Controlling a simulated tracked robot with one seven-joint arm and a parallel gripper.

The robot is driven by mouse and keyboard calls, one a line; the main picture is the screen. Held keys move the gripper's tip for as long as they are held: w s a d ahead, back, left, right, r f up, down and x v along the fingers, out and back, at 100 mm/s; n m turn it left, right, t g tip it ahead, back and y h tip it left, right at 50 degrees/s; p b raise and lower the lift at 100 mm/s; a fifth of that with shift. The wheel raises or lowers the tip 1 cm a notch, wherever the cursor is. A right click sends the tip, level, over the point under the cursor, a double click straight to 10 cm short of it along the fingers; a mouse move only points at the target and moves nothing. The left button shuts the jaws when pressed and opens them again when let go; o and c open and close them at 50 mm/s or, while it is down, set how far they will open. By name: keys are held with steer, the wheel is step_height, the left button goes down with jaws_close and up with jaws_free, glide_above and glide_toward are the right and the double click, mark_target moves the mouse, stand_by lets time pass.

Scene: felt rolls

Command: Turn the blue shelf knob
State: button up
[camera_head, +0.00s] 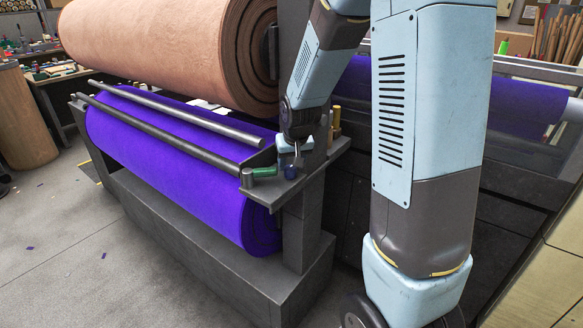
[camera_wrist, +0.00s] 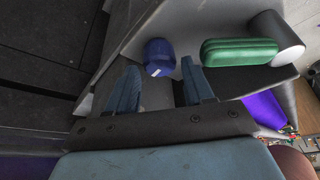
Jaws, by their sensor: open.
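The blue knob (camera_wrist: 159,56) stands on the small grey shelf (camera_wrist: 150,92) and has a white mark on its near side. In the wrist view my gripper (camera_wrist: 164,76) is open, with its two blue fingers pointing toward the knob. The knob lies just beyond the fingertips, roughly in line with the gap between them; I cannot tell the exact clearance. In the head view the knob (camera_head: 291,172) shows dark blue below my gripper (camera_head: 288,155), at the end of the shelf (camera_head: 315,165).
A green handle (camera_wrist: 239,51) lies close to the right of the knob, on a grey bar end. A purple felt roll (camera_head: 180,155) and a tan roll (camera_head: 165,45) lie to the left. Brass-coloured pegs (camera_head: 334,122) stand on the shelf behind my gripper.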

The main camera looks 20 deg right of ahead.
steer(key=shift+x, duration=1.35)
steer(key=shift+c, duration=0.2)
steer(key=c, duration=0.7)
steer(key=shift+c, duration=0.2)
steer(key=shift+m, duration=0.7)
steer(key=o, duration=0.8)
